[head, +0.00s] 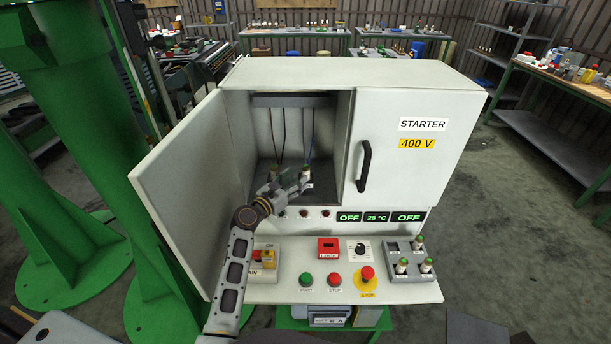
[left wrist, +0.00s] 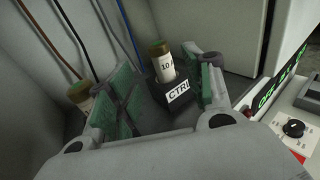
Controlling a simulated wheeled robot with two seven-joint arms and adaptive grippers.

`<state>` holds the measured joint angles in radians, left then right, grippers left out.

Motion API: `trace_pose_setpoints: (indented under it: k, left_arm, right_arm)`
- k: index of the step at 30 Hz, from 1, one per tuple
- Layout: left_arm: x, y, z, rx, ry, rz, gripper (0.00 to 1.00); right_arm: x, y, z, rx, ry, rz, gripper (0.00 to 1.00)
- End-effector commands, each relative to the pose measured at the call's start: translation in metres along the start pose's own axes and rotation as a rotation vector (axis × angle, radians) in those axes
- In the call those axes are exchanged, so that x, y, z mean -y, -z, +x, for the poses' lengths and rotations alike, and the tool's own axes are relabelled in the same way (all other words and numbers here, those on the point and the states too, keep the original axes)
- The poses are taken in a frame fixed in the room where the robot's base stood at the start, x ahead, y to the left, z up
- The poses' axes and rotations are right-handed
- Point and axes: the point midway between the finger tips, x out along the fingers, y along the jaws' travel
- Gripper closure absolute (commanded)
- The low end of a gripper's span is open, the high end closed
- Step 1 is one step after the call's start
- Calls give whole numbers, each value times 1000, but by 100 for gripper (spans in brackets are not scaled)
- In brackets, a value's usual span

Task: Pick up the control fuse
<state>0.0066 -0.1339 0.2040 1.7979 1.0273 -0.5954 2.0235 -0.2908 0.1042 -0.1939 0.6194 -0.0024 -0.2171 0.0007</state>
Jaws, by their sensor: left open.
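The control fuse (left wrist: 163,66) is a pale cylinder with a brownish-green cap and a "10 A" mark. It stands upright in a black holder (left wrist: 176,93) labelled CTRL inside the cabinet. My left gripper (left wrist: 168,92) is open, with its green-padded fingers on either side of the fuse's line in the left wrist view; I cannot tell whether they touch it. In the head view my left gripper (head: 290,191) reaches into the open left compartment, and the fuse (head: 306,173) shows just beyond it. My right gripper is not in view.
Another capped fuse (left wrist: 80,94) stands left of the fingers, partly hidden. The cabinet's left door (head: 195,185) is open; the right door (head: 405,150) is shut. Wires hang at the back. A grey fuse tray (head: 391,247) with several fuses sits on the panel, near an emergency stop (head: 367,273).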

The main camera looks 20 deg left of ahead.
Motion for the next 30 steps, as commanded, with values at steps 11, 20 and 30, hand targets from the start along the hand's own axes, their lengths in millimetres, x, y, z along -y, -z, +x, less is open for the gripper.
trace_pose_setpoints:
  k: [11, 20, 30]
  left_arm:
    - [0, 0, 19, 0, 0, 1, 49]
    - [0, 0, 20, 0, 0, 1, 49]
    - [1, -2, 36, 0, 1, 2, 49]
  right_arm:
    - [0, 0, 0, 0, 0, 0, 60]
    - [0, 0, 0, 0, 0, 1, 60]
    - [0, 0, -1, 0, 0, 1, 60]
